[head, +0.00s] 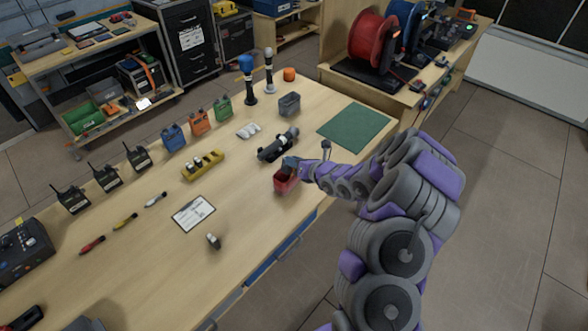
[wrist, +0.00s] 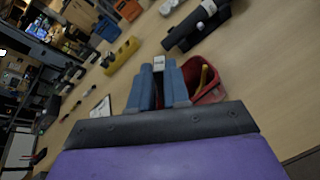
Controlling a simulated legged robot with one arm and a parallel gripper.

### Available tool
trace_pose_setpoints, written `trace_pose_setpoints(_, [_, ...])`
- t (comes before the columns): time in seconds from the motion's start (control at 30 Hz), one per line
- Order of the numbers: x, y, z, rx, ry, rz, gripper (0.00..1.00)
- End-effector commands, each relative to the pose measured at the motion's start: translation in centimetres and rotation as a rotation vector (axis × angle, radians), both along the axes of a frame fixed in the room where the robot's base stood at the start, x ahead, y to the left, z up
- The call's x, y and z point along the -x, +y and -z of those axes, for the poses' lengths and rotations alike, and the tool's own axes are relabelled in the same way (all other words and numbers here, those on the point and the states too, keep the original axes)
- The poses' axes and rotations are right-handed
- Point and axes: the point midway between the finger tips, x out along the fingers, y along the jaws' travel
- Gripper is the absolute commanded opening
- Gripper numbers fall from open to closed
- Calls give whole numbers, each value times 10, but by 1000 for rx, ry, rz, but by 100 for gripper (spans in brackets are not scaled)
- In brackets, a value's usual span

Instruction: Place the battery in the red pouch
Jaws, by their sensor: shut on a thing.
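The red pouch (head: 285,183) stands on the wooden table near its right edge. In the wrist view the open red pouch (wrist: 213,94) shows beside and behind the right finger, with something yellow inside it. My gripper (head: 290,163) is at the pouch's upper edge in the head view. In the wrist view the blue-grey fingers of my gripper (wrist: 158,84) are shut on a small battery (wrist: 158,62) with a pale end. The fingers hide most of the battery, and it is not clear in the head view. I cannot tell whether it touches the pouch.
A black device (head: 278,146) lies just behind the pouch, and a grey open bin (head: 289,104) stands farther back. A yellow holder (head: 203,165) is to the left. A clipboard (head: 193,213) and a small dark item (head: 213,241) lie toward the front. A green mat (head: 355,126) is at right.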

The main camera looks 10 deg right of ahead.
Motion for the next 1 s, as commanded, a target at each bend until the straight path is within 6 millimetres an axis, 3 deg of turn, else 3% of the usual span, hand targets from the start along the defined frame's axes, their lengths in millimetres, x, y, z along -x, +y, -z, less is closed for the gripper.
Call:
trace_pose_setpoints(0.17, [-5, 0, 4, 0, 0, 0, 0])
trace_pose_setpoints(0.4, [-4, -1, 35, 2, 2, 0, 0])
trace_pose_setpoints(1.0, [-4, 1, 44, 1, 2, -1, 0])
